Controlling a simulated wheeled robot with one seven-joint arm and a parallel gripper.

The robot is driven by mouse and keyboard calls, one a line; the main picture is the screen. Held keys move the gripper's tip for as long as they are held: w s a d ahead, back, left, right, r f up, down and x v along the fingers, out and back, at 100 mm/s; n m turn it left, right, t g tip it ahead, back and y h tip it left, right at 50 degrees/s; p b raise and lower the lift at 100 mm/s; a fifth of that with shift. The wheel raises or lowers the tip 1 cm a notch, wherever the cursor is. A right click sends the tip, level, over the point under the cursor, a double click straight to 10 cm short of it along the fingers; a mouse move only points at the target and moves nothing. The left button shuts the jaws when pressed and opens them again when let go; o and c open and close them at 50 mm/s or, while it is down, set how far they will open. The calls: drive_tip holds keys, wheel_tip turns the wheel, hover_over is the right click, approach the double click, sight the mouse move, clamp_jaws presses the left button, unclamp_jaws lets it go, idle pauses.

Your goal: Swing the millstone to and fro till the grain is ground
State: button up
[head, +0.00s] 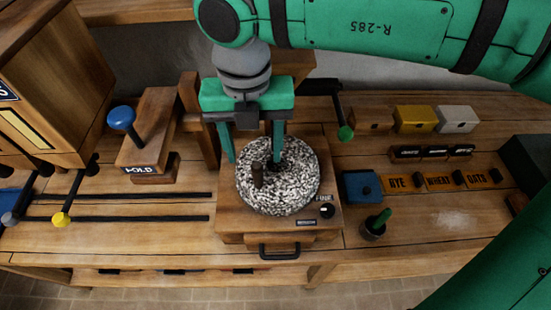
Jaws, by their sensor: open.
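The millstone (300,190) is a round, speckled black-and-white stone lying on a wooden mill box (231,222) in the middle of the bench. A short dark brown peg handle (258,176) stands up from its left part. My gripper (252,157) hangs over the back of the stone, pointing down. Its two green fingers are spread apart, one at the stone's back left edge and one near its middle. Nothing is between the fingers. The peg stands just in front of them; I cannot tell whether a finger touches the stone. No grain shows.
A drawer handle (279,250) and a black knob (326,210) are on the mill box. A blue-knobbed lever (121,118) and yellow-tipped slider (61,218) stand left. A green-knobbed crank (346,132), blue block (361,187), small pot (374,226) and grain-name plates (439,183) are right.

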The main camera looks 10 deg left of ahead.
drive_tip(key=shift+d+r, duration=0.15)
drive_tip(key=shift+r, duration=1.35)
drive_tip(key=shift+s+r, duration=0.1)
drive_tip(key=shift+r, duration=1.05)
drive_tip(key=shift+f, duration=0.1)
